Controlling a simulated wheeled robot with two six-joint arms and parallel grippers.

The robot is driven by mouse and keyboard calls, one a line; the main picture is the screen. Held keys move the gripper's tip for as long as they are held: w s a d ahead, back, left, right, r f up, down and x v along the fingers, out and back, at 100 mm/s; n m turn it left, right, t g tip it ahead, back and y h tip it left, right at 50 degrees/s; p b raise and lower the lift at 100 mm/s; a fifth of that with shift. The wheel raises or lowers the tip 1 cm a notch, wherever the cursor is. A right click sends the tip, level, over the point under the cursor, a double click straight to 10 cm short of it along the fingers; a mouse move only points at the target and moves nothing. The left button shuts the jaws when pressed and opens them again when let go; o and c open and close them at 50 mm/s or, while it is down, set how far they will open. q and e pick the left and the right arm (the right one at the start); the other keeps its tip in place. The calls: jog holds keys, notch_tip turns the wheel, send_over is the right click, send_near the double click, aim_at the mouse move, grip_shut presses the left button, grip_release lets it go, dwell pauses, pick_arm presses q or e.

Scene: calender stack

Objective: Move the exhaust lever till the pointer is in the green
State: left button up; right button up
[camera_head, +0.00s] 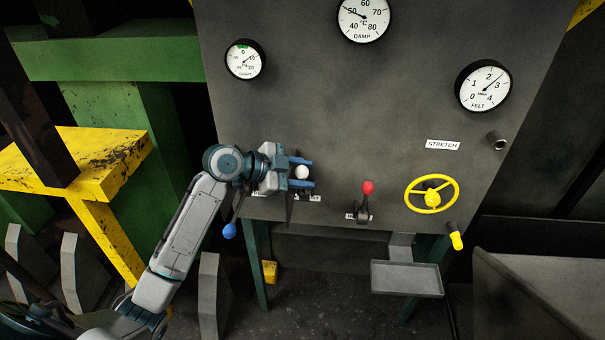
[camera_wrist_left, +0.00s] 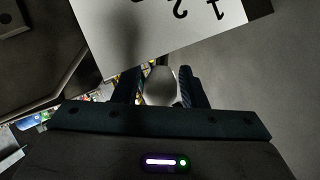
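My left gripper (camera_head: 302,172) is at a lever with a white knob (camera_head: 302,173) on the grey panel. Its two blue fingers stand on either side of the knob; whether they press on it I cannot tell. In the left wrist view the pale knob (camera_wrist_left: 161,86) shows between the dark fingers. The lever's shaft and part of the labels are hidden, so I cannot read which is the exhaust lever. A small gauge (camera_head: 245,60) at upper left has a green band at its top; its pointer leans up and right, seemingly right of the green. My right gripper is not in view.
A blue-knobbed lever (camera_head: 229,231) hangs below my left wrist. A red-knobbed lever (camera_head: 368,188), a yellow handwheel (camera_head: 432,194) and a yellow-tipped handle (camera_head: 456,241) are to the right. A grey tray (camera_head: 407,279) juts out below. A yellow beam (camera_head: 115,165) stands at left.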

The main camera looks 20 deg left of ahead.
pick_arm(q)
jog(key=shift+o, duration=0.8)
jog(key=shift+s+a, duration=0.1)
jog(key=shift+a, duration=0.05)
jog(key=shift+s+a+r+b, duration=0.15)
jog(key=shift+s+a+b, duration=0.1)
jog(key=shift+b, duration=0.1)
jog(key=b+v, duration=0.4)
jog(key=v, duration=0.5)
jog(key=shift+s+a+r, duration=0.2)
jog(key=shift+s+r, duration=0.05)
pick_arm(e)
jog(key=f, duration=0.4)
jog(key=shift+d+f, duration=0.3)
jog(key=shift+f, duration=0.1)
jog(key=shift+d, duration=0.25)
